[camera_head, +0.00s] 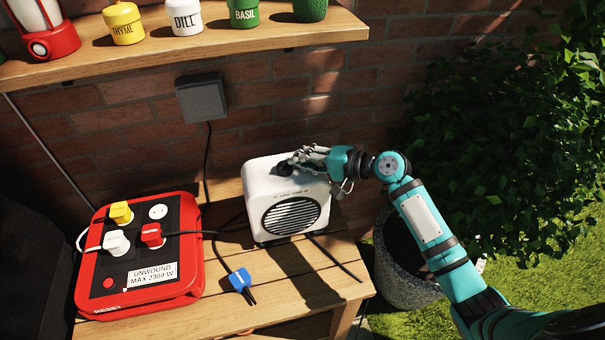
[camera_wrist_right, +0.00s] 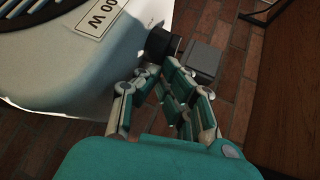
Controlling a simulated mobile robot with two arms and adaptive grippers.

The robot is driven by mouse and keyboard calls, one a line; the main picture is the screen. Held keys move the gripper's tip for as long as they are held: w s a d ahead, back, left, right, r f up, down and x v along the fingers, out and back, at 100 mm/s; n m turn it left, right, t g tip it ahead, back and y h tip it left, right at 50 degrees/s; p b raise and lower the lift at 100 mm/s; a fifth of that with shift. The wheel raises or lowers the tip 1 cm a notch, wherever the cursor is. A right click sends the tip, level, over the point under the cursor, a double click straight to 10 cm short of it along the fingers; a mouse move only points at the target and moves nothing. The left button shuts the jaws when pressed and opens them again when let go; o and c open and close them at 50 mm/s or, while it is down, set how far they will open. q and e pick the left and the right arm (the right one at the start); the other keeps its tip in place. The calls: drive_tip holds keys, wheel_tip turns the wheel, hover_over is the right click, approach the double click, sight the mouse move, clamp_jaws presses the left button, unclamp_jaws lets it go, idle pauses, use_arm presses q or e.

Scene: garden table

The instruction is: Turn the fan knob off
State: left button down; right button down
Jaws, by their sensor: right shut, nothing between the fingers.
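The white fan heater (camera_head: 287,199) stands upright on the wooden table, with a round dark grille on its front. In the right wrist view the fan's white body (camera_wrist_right: 75,75) fills the left, and the dark knob (camera_wrist_right: 162,43) shows just beyond the closed fingers (camera_wrist_right: 163,68). I cannot tell whether the fingertips touch the knob. My left gripper is not in view.
A red cable reel (camera_head: 140,255) with several plugs stands left of the fan. A blue plug (camera_head: 241,281) lies in front on the table (camera_head: 300,285). A shelf (camera_head: 190,43) with spice jars hangs above. A wall box (camera_head: 202,98) is behind, and a planter (camera_head: 405,270) stands at right.

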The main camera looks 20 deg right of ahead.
drive_tip(key=n+g+y+b, duration=0.1)
drive_tip(key=b, duration=0.1)
drive_tip(key=w+n+g+y+b, duration=0.1)
drive_tip(key=b, duration=0.1)
drive_tip(key=shift+d+f+n+g, duration=0.1)
drive_tip(key=shift+f+n+g, duration=0.1)
drive_tip(key=shift+n+g, duration=0.2)
drive_tip(key=shift+w+r+n+g+y+b, duration=0.1)
drive_tip(key=shift+w+n+g+y+b, duration=0.4)
drive_tip(key=shift+b, duration=0.4)
drive_tip(key=shift+a+r+n+g+b, duration=0.1)
drive_tip(key=shift+n+g+b, duration=0.1)
drive_tip(key=shift+n+g, duration=0.2)
drive_tip(key=shift+a+n+g+b, duration=0.15)
drive_tip(key=shift+n+g, duration=0.15)
drive_tip(key=shift+g, duration=0.2)
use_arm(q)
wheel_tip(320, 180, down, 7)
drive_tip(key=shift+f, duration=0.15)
use_arm(e)
drive_tip(key=shift+w, duration=0.15)
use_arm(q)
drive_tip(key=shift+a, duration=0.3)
use_arm(e)
drive_tip(key=shift+w+a, duration=0.15)
drive_tip(key=shift+w, duration=0.1)
